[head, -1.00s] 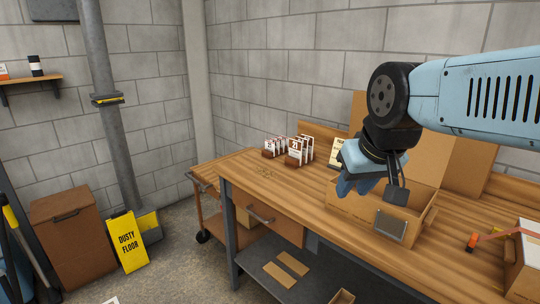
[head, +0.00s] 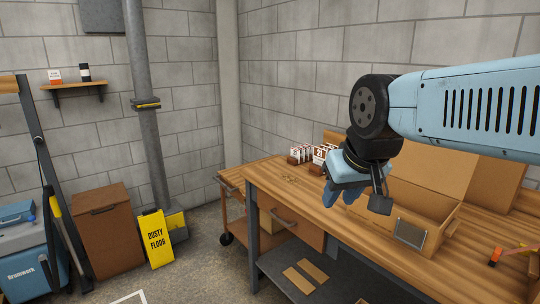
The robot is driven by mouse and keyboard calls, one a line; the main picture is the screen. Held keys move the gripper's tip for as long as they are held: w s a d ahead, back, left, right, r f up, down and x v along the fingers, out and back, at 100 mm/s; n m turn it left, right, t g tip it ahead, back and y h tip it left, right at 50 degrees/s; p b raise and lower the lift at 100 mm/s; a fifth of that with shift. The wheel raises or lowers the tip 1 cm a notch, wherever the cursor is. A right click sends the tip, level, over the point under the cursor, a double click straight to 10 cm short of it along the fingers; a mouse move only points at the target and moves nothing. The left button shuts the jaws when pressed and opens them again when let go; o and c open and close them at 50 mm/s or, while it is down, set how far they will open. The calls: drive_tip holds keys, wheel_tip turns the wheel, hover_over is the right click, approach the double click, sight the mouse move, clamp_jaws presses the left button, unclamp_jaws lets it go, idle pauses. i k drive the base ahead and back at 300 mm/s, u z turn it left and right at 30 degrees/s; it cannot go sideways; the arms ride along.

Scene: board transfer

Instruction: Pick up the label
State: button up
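My gripper (head: 334,200) is light blue and hangs over the workbench near the cardboard box (head: 440,235), pointing down and left. Its fingertips overlap in this view, so their gap does not show, and I see nothing held. Several white printed cards (head: 299,154) stand in brown holders at the bench's far end, left of and beyond the gripper, which partly covers them. A grey metal plate (head: 411,234) is on the box's front. A white-edged piece (head: 130,298) is cut off at the bottom edge. I cannot tell which of these is the label.
The wooden workbench (head: 262,179) has a lower shelf with two flat brown strips (head: 306,277). A yellow floor sign (head: 156,239) and brown bin (head: 103,228) stand at left. A blue Brumwork case (head: 30,270) is farther left. Grey floor lies between.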

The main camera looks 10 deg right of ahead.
sight(295, 153)
drive_tip(key=u, duration=0.55)
drive_tip(key=i, duration=2.05)
drive_tip(key=z, duration=0.8)
drive_tip(key=k, duration=0.75)
drive_tip(key=z, duration=0.25)
drive_tip(key=i, duration=0.8)
drive_tip(key=u, duration=0.1)
